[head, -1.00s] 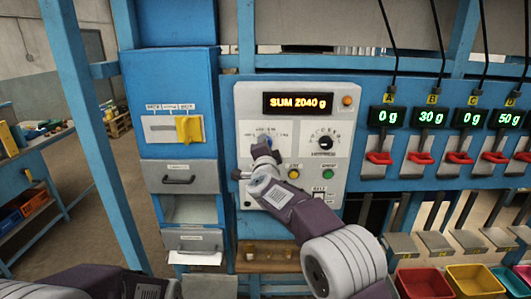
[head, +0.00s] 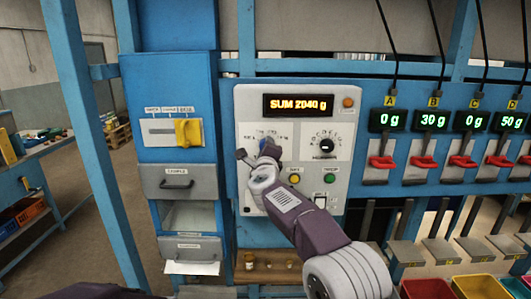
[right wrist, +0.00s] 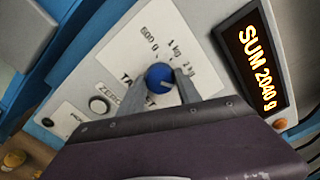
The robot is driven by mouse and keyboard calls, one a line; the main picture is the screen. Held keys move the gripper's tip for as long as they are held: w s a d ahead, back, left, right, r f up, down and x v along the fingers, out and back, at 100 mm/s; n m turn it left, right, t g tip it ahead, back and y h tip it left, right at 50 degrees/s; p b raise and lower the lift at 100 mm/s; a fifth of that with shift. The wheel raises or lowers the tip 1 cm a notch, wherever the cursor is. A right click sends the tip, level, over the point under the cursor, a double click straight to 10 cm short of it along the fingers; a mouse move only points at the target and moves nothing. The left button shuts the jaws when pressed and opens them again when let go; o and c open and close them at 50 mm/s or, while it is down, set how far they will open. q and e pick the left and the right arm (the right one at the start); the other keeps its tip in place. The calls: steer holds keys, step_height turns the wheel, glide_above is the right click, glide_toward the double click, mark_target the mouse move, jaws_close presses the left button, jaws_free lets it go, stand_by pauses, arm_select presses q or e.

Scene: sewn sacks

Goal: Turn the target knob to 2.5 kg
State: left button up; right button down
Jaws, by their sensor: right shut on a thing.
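The target knob (right wrist: 161,77) is a small blue dial on the grey panel, with a printed scale around it. In the right wrist view it sits between the two fingers of my right gripper (right wrist: 158,92), which is shut on it. The marks 600 g and 1 kg show beside it, with another, partly legible mark further round. I cannot tell exactly which mark the knob points to. In the head view the blue knob (head: 264,143) is partly covered by my right gripper (head: 262,152). My left gripper is out of view.
The orange display (head: 298,105) reads SUM 2040 g. A black number dial (head: 326,145) is close on the right, with yellow (head: 294,179) and green (head: 328,180) buttons below. A yellow slider (head: 188,132) is on the blue cabinet to the left.

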steer(key=shift+m, duration=0.6)
steer(key=shift+f, duration=0.1)
steer(key=c, duration=0.8)
jaws_free()
steer(key=shift+c, duration=0.2)
steer(key=s+b, duration=0.5)
steer(key=s, duration=0.4)
